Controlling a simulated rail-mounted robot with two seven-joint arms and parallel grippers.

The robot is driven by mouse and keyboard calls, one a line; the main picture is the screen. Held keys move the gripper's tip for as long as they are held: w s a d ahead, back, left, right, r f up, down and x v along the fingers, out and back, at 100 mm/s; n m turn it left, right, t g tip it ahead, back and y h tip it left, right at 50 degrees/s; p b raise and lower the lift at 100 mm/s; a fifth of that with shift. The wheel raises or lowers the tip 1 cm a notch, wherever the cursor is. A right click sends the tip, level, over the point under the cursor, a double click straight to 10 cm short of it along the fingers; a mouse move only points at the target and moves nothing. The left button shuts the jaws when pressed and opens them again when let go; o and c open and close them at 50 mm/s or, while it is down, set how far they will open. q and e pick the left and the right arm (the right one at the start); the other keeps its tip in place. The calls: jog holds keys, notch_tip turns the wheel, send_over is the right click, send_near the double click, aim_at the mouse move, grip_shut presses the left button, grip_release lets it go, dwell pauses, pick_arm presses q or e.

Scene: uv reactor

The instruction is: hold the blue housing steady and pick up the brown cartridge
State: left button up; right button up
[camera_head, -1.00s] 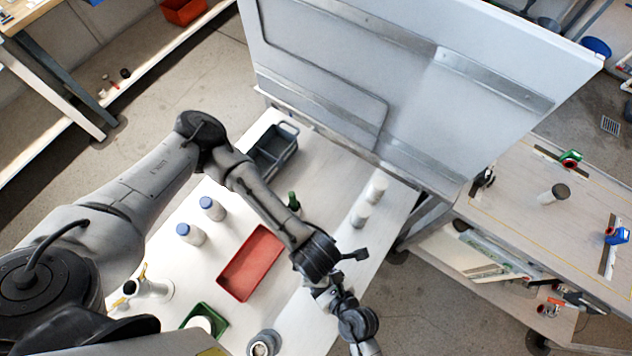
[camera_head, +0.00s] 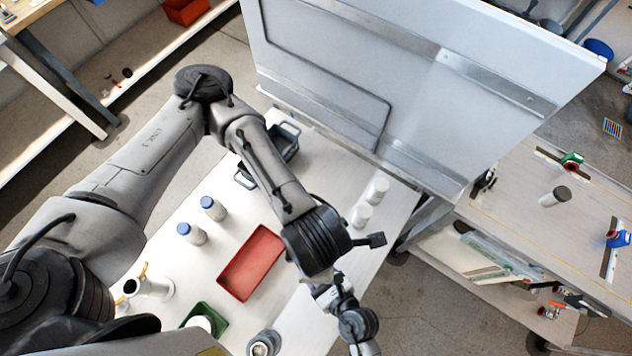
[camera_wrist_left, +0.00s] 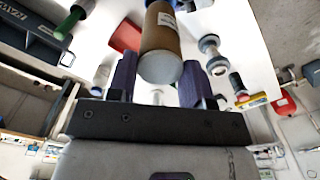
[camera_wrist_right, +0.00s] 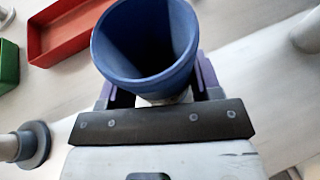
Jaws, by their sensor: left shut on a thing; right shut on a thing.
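The brown cartridge (camera_wrist_left: 163,35) is a cylinder with a pale end and a white label. In the left wrist view it sits between the purple fingers of my left gripper (camera_wrist_left: 162,72), which is shut on it. The blue housing (camera_wrist_right: 142,75) is an open round cup, dark inside, in the right wrist view. My right gripper (camera_wrist_right: 157,85) is shut on the housing. No cartridge shows in the visible part of the cup. In the head view neither the cartridge nor the housing can be made out; my arm covers that area.
On the white table lie a red tray (camera_head: 250,263), a green tray (camera_head: 212,318), two blue-capped bottles (camera_head: 192,234), white cylinders (camera_head: 370,203) and a grey crate (camera_head: 285,145). A large grey panel (camera_head: 400,85) stands behind. A side bench (camera_head: 520,215) is at right.

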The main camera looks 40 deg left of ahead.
pick_arm(q)
jog(key=shift+r, duration=1.35)
pick_arm(e)
jog(key=o, duration=1.1)
jog(key=v, duration=1.1)
jog(key=shift+s+d, duration=0.1)
jog(key=shift+d, duration=0.25)
jog(key=shift+d+r, duration=0.1)
jog(key=shift+r, duration=0.05)
